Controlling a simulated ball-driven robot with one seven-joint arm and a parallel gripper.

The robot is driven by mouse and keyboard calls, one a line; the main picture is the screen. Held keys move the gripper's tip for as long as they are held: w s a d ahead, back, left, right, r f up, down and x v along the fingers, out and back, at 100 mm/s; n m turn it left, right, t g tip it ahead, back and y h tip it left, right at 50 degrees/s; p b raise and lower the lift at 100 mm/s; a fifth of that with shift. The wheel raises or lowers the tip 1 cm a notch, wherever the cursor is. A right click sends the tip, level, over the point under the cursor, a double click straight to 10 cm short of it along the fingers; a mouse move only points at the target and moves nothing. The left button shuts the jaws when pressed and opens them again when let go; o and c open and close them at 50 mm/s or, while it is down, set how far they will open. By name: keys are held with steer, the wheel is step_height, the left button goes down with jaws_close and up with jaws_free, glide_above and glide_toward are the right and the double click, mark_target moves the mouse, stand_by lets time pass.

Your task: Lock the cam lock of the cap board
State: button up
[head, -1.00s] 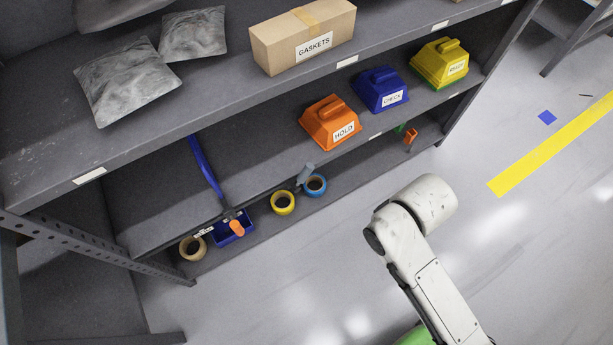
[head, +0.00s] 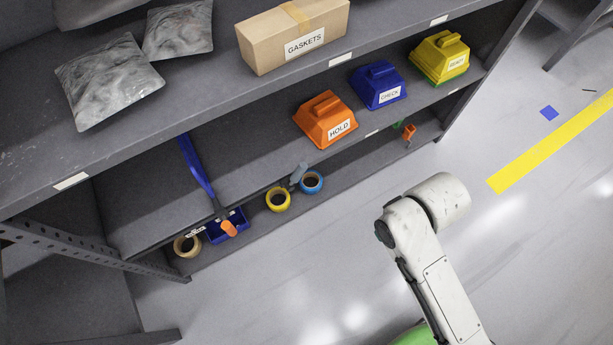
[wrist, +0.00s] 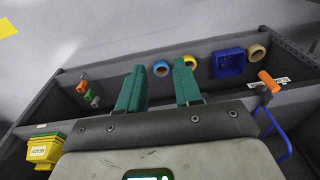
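I cannot surely pick out the cap board or its cam lock. A long blue bar (head: 196,166) with an orange end (head: 228,228) hangs at the left of the lower shelves; the bar (wrist: 276,132) and orange end (wrist: 268,81) also show in the wrist view at right, beside a small white label. A small orange piece (head: 409,131) with a green piece (head: 397,124) is at the lower shelf's right end; the orange piece shows at left in the wrist view (wrist: 82,87). My gripper (wrist: 159,66) has two teal fingers, apart and empty, facing the shelf. It is hidden in the head view.
Orange HOLD (head: 324,120), blue CHECK (head: 377,85) and yellow READY (head: 439,58) covers stand on the middle shelf. Below are a blue bin (head: 224,234) and tape rolls, one yellow (head: 278,199), one blue (head: 312,182). A GASKETS box (head: 292,38) is above.

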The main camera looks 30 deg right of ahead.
steer(key=w+a+f+y+b, duration=0.1)
steer(key=f+b, duration=0.1)
steer(key=f, duration=0.1)
steer(key=w+a+f+m+y+b, duration=0.1)
steer(key=f+b, duration=0.1)
steer(key=f, duration=0.2)
steer(key=w+a+f+m+t+y+b, duration=0.1)
steer(key=f+y+b, duration=0.1)
steer(key=f+b, duration=0.1)
steer(key=shift+w+f, duration=0.25)
steer(key=shift+f, duration=0.15)
jaws_close()
steer(key=w+a+f+m+t+y+b, duration=0.2)
steer(key=w+f+m+t+y+b, duration=0.3)
steer(key=f+b, duration=0.35)
steer(key=w+d+m+t+y+b, duration=0.1)
steer(key=w+d+m+t+b, duration=0.6)
steer(key=d+m+t+b, duration=0.2)
steer(key=shift+w+d+r+m+t+b, duration=0.2)
steer(key=shift+w+d+m+t+b, duration=0.2)
steer(key=shift+d+t+b, duration=1.1)
steer(key=shift+a+g+b, duration=0.3)
steer(key=shift+a+b, duration=0.1)
steer(key=shift+a, duration=0.15)
